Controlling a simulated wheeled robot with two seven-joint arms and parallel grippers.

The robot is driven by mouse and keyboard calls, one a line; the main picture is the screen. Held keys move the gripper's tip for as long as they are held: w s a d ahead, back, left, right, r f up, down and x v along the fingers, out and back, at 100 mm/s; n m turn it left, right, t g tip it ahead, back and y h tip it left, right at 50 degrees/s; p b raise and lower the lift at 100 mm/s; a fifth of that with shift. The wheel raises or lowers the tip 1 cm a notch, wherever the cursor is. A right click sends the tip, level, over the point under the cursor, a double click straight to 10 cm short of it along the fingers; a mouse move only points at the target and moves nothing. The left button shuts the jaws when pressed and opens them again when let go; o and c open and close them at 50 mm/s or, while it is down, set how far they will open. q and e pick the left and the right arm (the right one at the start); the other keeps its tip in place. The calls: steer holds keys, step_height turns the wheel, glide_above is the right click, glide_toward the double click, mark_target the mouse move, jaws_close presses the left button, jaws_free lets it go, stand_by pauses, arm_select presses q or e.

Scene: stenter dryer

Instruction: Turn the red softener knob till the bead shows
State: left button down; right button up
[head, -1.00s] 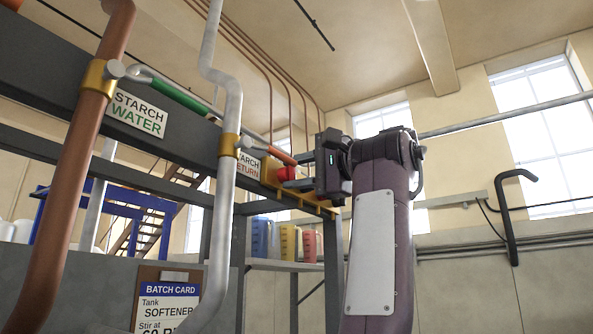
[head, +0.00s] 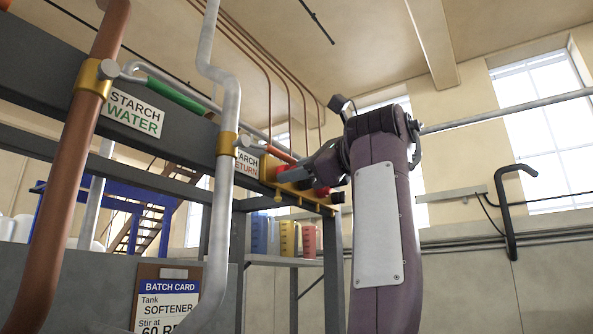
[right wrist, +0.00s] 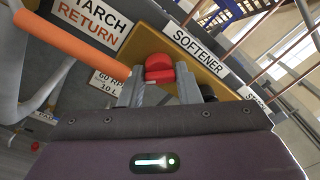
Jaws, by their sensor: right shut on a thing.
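The red softener knob (right wrist: 158,66) sits on a yellow plate (right wrist: 195,75) below a SOFTENER sign (right wrist: 197,48) in the right wrist view. My right gripper (right wrist: 159,80) is shut on this knob, one grey finger on each side. In the head view the red knob (head: 283,170) shows at the end of the beam, with my right gripper (head: 294,178) reaching it from the right, its wrist tilted. The fingers hide part of the knob. I cannot make out a bead in either view. My left gripper is not in view.
A second red part (head: 321,192) shows under my gripper. An orange-sleeved pipe handle (right wrist: 70,35) lies close left of the knob. A grey vertical pipe (head: 220,180) and a copper pipe (head: 70,170) stand left. Jugs (head: 290,238) stand on a shelf below. The right side is open.

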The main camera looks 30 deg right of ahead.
steer(key=shift+w+a+f+m, duration=0.1)
steer(key=shift+f+m, duration=0.05)
steer(key=shift+m, duration=0.45)
steer(key=o, duration=0.9)
steer(key=shift+o, duration=0.2)
steer(key=b+v, duration=0.3)
steer(key=v, duration=0.5)
steer(key=shift+r+b, duration=0.25)
steer(key=shift+b, duration=0.05)
steer(key=shift+w+a, duration=0.1)
